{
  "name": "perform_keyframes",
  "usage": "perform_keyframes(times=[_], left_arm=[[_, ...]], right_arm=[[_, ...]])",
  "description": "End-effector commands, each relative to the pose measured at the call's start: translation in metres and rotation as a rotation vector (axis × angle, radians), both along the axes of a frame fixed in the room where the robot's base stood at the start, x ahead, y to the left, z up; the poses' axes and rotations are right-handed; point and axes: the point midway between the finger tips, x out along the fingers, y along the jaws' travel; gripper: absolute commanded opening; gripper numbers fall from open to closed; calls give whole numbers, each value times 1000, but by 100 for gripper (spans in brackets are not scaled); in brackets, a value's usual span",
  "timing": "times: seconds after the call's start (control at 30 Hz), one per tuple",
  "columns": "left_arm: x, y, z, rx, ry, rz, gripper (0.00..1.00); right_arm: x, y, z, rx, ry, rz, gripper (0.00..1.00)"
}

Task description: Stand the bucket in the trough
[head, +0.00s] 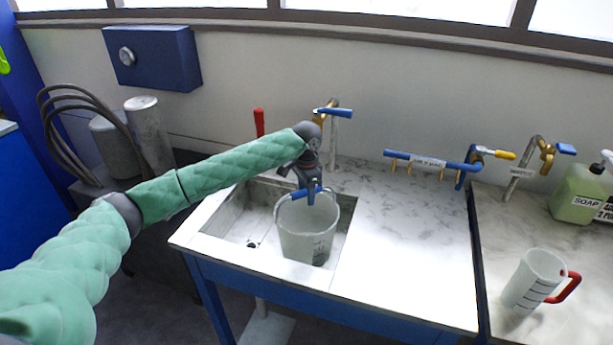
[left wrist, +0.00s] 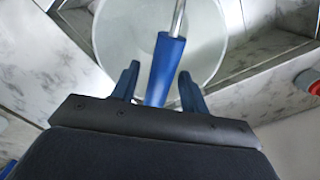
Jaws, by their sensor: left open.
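The whitish-grey bucket (head: 305,238) stands upright, as far as I can see, in the right part of the trough (head: 240,224). It also fills the upper middle of the left wrist view (left wrist: 122,36). Its wire handle with a blue grip (left wrist: 165,62) is raised over the mouth. My left gripper (head: 311,190) is just above the bucket's rim. In the left wrist view my left gripper (left wrist: 160,84) is open, with its two blue fingers on either side of the grip. The bucket's base is hidden by the trough's front edge. My right gripper is not in view.
A tap with a blue lever (head: 333,112) stands behind the trough. A blue rail with small brass outlets (head: 428,161) is to the right. A measuring jug (head: 533,282) and a green soap bottle (head: 580,193) stand farther right. The marble counter (head: 415,245) is clear.

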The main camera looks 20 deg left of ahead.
Motion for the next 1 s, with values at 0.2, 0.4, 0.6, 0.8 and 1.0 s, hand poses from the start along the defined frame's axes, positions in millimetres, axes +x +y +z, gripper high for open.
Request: perform_keyframes(times=[0.2, 0.4, 0.6, 0.8, 1.0], left_arm=[[1, 0, 33, -1, -2, 0, 45], [0, -1, 65, -1, -2, -1, 45], [0, -1, 86, -1, -1, 0, 45], [0, 0, 92, 1, 1, 0, 45], [0, 0, 92, 1, 1, 0, 45]], right_arm=[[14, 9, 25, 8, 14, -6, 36], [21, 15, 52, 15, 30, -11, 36], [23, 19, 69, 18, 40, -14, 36], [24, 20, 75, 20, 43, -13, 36], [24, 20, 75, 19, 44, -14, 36]])
